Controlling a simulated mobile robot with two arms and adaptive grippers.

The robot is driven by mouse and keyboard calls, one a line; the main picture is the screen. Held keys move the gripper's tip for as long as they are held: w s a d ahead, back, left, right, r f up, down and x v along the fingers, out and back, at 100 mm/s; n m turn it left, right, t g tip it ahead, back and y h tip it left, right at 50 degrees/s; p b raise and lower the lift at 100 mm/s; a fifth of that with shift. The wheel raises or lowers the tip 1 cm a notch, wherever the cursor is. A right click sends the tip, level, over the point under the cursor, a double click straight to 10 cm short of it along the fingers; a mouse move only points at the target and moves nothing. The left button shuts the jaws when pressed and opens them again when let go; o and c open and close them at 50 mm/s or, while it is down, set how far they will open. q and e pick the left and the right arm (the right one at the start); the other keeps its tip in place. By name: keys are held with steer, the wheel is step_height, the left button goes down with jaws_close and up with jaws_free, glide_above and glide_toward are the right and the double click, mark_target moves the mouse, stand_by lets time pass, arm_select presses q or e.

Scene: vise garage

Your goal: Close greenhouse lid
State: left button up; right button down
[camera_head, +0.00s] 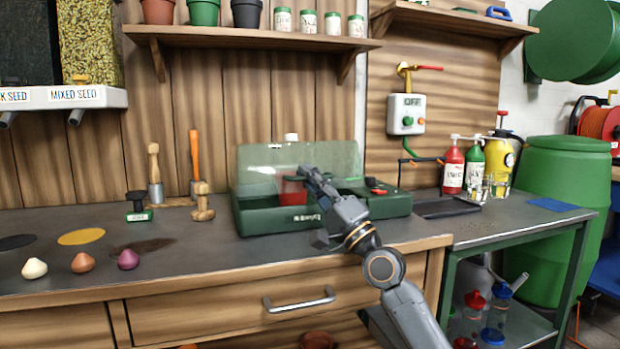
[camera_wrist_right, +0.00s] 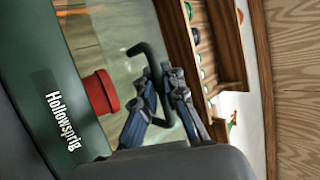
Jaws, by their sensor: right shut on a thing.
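The greenhouse (camera_head: 262,222) is a dark green box on the workbench, with "Hollowsprig" lettering on its front, which also shows in the wrist view (camera_wrist_right: 52,118). Its clear, green-tinted lid (camera_head: 258,163) stands raised at the back. My right gripper (camera_head: 312,180) reaches over the box from the front right. In the wrist view its fingers (camera_wrist_right: 163,98) are shut on a dark bent handle (camera_wrist_right: 153,52) in front of the clear panel. My left gripper is not in view.
Several bulbs (camera_head: 81,262) lie at the front left. Spray bottles (camera_head: 470,165) stand at the right. A shelf (camera_head: 250,36) overhangs the bench.

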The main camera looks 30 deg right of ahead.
stand_by(0.4)
steer(key=c, duration=1.4)
jaws_free()
steer(key=shift+s, duration=0.1)
steer(key=shift+s+f, duration=0.2)
steer(key=shift+f, duration=0.05)
steer(key=s+d, duration=0.1)
steer(key=s, duration=0.3)
steer(key=s+d, duration=0.1)
steer(key=s, duration=0.3)
steer(key=s+d, duration=0.1)
steer(key=s, duration=0.3)
steer(key=shift+s+d+f, duration=0.1)
steer(key=shift+d, duration=0.1)
